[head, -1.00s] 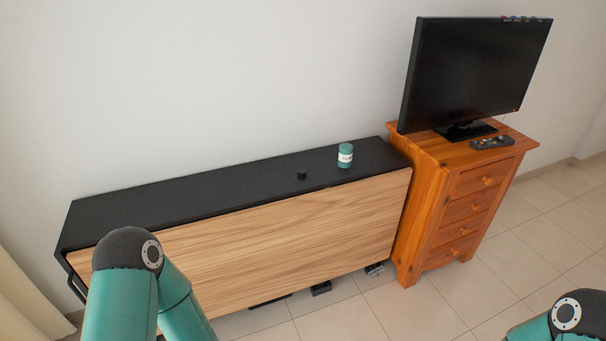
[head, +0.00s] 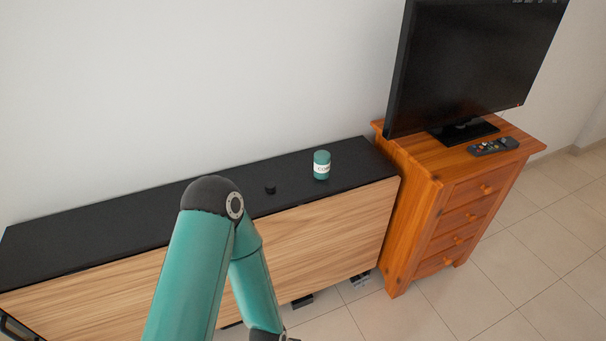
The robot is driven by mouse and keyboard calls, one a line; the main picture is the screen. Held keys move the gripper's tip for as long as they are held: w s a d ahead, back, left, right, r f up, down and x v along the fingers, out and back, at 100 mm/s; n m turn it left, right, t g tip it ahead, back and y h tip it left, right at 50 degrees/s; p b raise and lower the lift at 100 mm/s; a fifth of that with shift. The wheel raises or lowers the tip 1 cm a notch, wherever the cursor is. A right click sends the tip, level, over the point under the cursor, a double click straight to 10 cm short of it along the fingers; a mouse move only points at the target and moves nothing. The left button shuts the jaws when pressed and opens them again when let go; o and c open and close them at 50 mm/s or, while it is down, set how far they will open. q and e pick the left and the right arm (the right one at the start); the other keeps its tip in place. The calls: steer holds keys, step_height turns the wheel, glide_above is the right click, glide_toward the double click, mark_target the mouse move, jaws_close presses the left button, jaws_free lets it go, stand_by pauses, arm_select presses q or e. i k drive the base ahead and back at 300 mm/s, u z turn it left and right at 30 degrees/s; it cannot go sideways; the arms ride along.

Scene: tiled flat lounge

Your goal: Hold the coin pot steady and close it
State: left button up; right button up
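The coin pot (head: 321,166) is a small teal jar with a white label, upright on the black top of the long sideboard, near its right end. A small black round piece (head: 270,189), which looks like a lid, lies on the sideboard a little to the left of the pot, apart from it. My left arm rises in front of the sideboard with its elbow bent, and its forearm runs down out of the picture. Neither gripper shows its fingers in the head view. My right arm is out of view.
The long sideboard (head: 120,230) has a black top and wood-grain front. To its right stands an orange wooden drawer chest (head: 450,200) bearing a television (head: 475,65) and a remote control (head: 493,146). The sideboard top is otherwise clear. Tiled floor is free at the lower right.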

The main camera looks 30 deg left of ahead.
mark_target(322, 158)
steer(key=u, duration=0.1)
steer(key=i, duration=0.9)
steer(key=u, duration=0.55)
